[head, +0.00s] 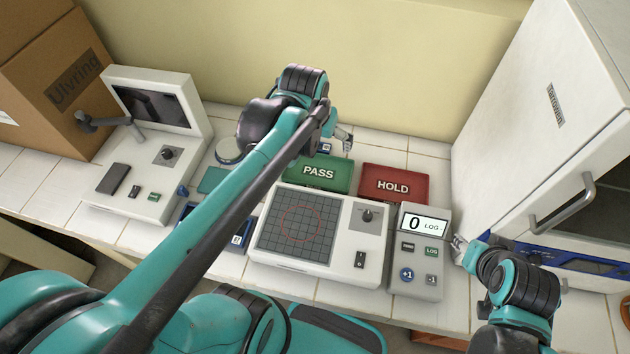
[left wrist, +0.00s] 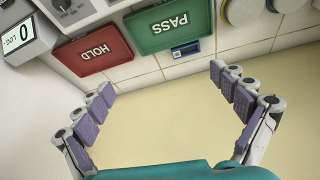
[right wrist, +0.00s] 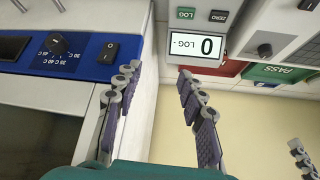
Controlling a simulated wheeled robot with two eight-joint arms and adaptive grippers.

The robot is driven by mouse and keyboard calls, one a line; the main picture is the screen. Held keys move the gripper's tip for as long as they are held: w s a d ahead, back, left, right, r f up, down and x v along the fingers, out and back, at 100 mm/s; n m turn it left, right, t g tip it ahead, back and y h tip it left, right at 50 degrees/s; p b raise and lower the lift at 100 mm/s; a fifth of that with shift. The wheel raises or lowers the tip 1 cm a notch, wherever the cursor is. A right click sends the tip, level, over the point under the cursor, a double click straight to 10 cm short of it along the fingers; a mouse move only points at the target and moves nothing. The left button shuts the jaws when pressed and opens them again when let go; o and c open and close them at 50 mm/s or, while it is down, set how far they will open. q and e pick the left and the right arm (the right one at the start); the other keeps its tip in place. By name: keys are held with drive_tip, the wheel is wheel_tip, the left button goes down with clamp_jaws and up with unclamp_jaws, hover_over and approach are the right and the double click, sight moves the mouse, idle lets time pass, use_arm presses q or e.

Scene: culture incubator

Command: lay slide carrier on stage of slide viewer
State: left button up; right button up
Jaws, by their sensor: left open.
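The slide viewer (head: 150,195) stands at the left of the bench, with an upright dark screen and a small dark flat pad (head: 114,179), apparently its stage, with nothing seen on it. A small blue piece with a white label, likely the slide carrier (head: 325,147), lies behind the green PASS tray; it also shows in the left wrist view (left wrist: 186,49). My left gripper (head: 345,139) is open and empty near it, apart from it. It also shows in the left wrist view (left wrist: 162,80). My right gripper (head: 459,243) is open and empty beside the counter box.
The PASS tray (head: 318,174), red HOLD tray (head: 397,184), gridded device (head: 340,265) and counter box (head: 418,280) fill the middle. A blue rack (head: 237,242) is partly hidden by my left arm. An incubator (head: 560,130) stands right, a carton (head: 50,80) left.

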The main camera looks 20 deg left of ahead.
use_arm(q)
drive_tip(key=s+d+f+t, duration=0.2)
drive_tip(key=s, duration=0.7)
drive_tip(key=shift+d+f+m, duration=0.2)
drive_tip(key=shift+d+m, duration=0.1)
drive_tip(key=shift+d, duration=0.1)
drive_tip(key=shift+o, duration=0.5)
drive_tip(key=shift+s+d+f+t, duration=0.1)
drive_tip(key=shift+s+f+t, duration=0.25)
drive_tip(key=shift+s, duration=0.1)
drive_tip(key=n+g+b, duration=0.2)
drive_tip(key=g+b, duration=0.1)
drive_tip(key=g, duration=0.4)
hover_over(318, 146)
wheel_tip(318, 146, down, 12)
drive_tip(key=shift+d+r, duration=0.1)
drive_tip(key=shift+d, duration=0.05)
wheel_tip(318, 146, down, 3)
drive_tip(key=shift+r+b, duration=0.15)
drive_tip(key=shift+b, duration=0.4)
drive_tip(key=f, duration=0.1)
drive_tip(key=f+b, duration=0.1)
drive_tip(key=f, duration=0.1)
drive_tip(key=f+b, duration=0.1)
drive_tip(key=f, duration=0.1)
drive_tip(key=shift+w+a+f, duration=0.1)
drive_tip(key=shift+a+f, duration=0.15)
drive_tip(key=shift+r, duration=0.1)
drive_tip(key=shift+c, duration=0.3)
drive_tip(key=c, duration=1.2)
